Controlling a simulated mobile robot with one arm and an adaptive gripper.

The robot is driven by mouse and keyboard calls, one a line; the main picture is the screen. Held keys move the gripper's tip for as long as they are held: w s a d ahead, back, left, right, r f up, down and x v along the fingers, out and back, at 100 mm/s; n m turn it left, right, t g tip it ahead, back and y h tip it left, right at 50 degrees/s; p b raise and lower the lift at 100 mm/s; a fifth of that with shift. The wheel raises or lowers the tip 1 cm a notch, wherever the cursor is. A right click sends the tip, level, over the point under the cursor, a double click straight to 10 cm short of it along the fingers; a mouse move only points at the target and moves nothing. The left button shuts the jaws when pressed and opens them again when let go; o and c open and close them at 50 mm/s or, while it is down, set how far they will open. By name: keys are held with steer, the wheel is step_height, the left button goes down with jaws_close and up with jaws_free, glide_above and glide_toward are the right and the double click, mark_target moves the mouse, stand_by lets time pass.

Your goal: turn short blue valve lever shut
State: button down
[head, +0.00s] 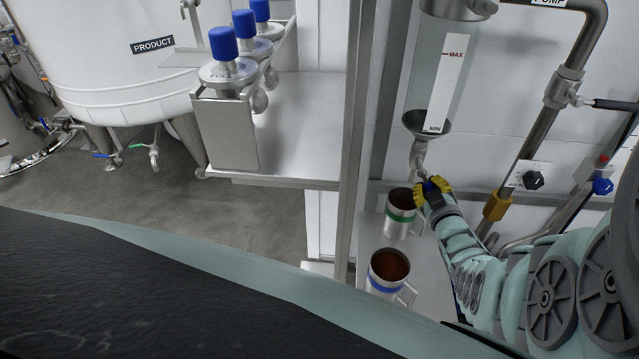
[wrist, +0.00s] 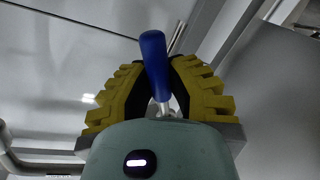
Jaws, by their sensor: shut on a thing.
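The short blue valve lever (wrist: 154,62) shows in the wrist view, sticking up between the two yellow ribbed fingers of my gripper (wrist: 158,78). My gripper is shut on it, and its lower end goes down to a metal stem between the fingers. In the head view my gripper (head: 433,188) is just below the outlet valve (head: 418,158) under the clear level tube (head: 437,85) marked MAX and MIN. There the fingers hide nearly all of the lever, and I cannot tell its exact angle to the pipe.
A green-banded mug (head: 401,214) stands close left of my gripper, below the outlet. A blue-banded mug (head: 386,272) stands nearer, both holding brown liquid. A metal post (head: 352,140) rises left of them. Pipes (head: 535,130) and a black knob (head: 533,180) are at the right.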

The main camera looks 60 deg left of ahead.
steer(key=n, duration=0.1)
steer(key=r+n, duration=0.1)
steer(key=n, duration=0.1)
steer(key=shift+w+d+r+h, duration=0.15)
steer(key=shift+w+d+h, duration=0.2)
steer(key=shift+w+h, duration=0.05)
steer(key=shift+w+d+r+n+t, duration=0.1)
steer(key=shift+r+n+t, duration=0.1)
steer(key=shift+n, duration=0.3)
steer(key=shift+w+r+n+t, duration=0.1)
steer(key=shift+r+n, duration=0.1)
steer(key=shift+n, duration=0.3)
steer(key=shift+w+d+r+n+h, duration=0.1)
steer(key=shift+r+n+h, duration=0.2)
steer(key=shift+n, duration=0.4)
steer(key=shift+w+d+r+n+t+h, duration=0.1)
steer(key=shift+r+n+t+h, duration=0.15)
steer(key=shift+r+n, duration=0.45)
steer(key=shift+w+r+n+t+h, duration=0.15)
steer(key=shift+r+n+t, duration=0.1)
steer(key=shift+n, duration=0.75)
steer(key=shift+r, duration=0.1)
steer(key=c, duration=0.9)
jaws_free()
steer(key=shift+d, duration=0.1)
steer(key=shift+s+d, duration=0.1)
